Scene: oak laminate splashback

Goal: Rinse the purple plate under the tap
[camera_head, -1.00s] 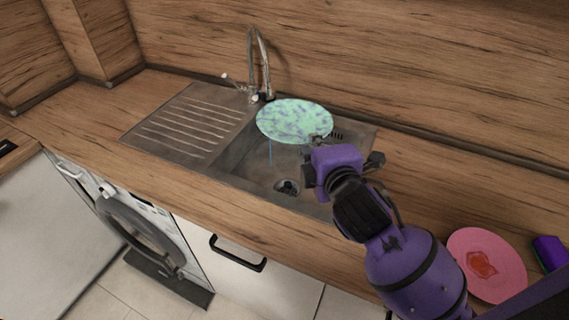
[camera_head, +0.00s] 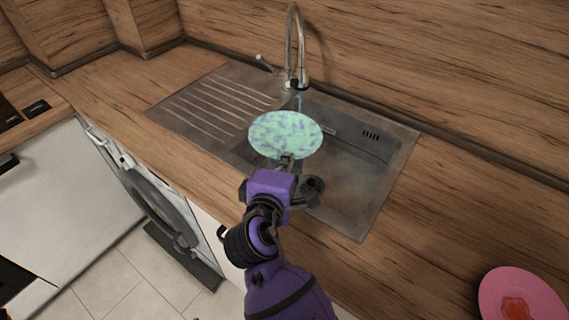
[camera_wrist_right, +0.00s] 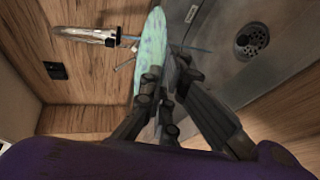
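A mint-green round plate with purple-blue speckles (camera_head: 285,133) is held over the sink (camera_head: 365,185); it shows nearly edge-on in the right wrist view (camera_wrist_right: 151,50). My right gripper (camera_head: 287,161) is shut on its near rim. The gripper's fingers (camera_wrist_right: 165,88) pinch the rim in the wrist view. The tap (camera_head: 291,45) stands behind the sink, and a thin blue stream (camera_head: 299,102) comes down from it by the plate's far edge. I cannot tell whether the stream touches the plate. No plain purple plate shows. My left gripper is out of view.
A pink plate with a red stain (camera_head: 510,292) lies on the counter at the lower right. A ribbed draining board (camera_head: 215,105) is left of the basin. The wooden splashback (camera_head: 420,60) rises close behind. The drain (camera_wrist_right: 251,41) shows in the wrist view.

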